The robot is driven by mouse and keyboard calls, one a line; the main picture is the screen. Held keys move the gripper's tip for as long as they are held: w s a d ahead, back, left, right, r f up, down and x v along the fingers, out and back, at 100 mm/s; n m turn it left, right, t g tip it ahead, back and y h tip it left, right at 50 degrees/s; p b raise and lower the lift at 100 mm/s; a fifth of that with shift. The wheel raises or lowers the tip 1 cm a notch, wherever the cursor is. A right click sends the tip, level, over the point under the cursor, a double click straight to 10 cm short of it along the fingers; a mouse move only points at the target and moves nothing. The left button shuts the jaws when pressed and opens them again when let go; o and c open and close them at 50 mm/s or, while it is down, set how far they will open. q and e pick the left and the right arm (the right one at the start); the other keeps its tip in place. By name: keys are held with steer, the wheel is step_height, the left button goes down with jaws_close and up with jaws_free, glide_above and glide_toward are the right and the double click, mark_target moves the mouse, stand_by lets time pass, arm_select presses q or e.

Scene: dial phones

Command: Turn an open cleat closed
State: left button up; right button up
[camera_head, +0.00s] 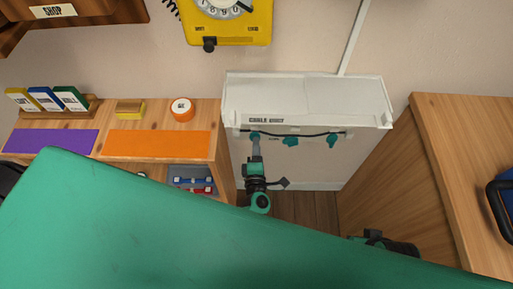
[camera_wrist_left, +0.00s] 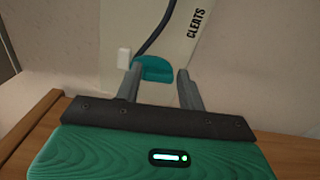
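Three teal cleats sit along a dark cable under the front of a white wall box: the left cleat (camera_head: 256,135), the middle cleat (camera_head: 290,141) and the right cleat (camera_head: 332,140). Which are open is too small to tell. My left gripper (camera_head: 256,150) points up at the left cleat from just below. In the left wrist view its two grey fingers (camera_wrist_left: 158,80) are spread apart, with a teal cleat (camera_wrist_left: 153,69) at the gap between their tips. Contact cannot be told. The dark cable (camera_wrist_left: 155,35) runs up from beside this cleat. My right gripper does not show clearly.
The white box (camera_head: 305,95) overhangs the cleats. A wooden shelf with an orange mat (camera_head: 157,144) stands left, and a wooden cabinet (camera_head: 450,150) right. A yellow dial phone (camera_head: 228,30) hangs above. My large green body part covers the lower picture.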

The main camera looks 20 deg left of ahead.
arm_select(q)
steer(key=shift+o, duration=1.4)
steer(key=v, duration=1.3)
steer(key=shift+s, duration=0.4)
steer(key=shift+w+d+r, duration=0.1)
steer(key=shift+d, duration=0.05)
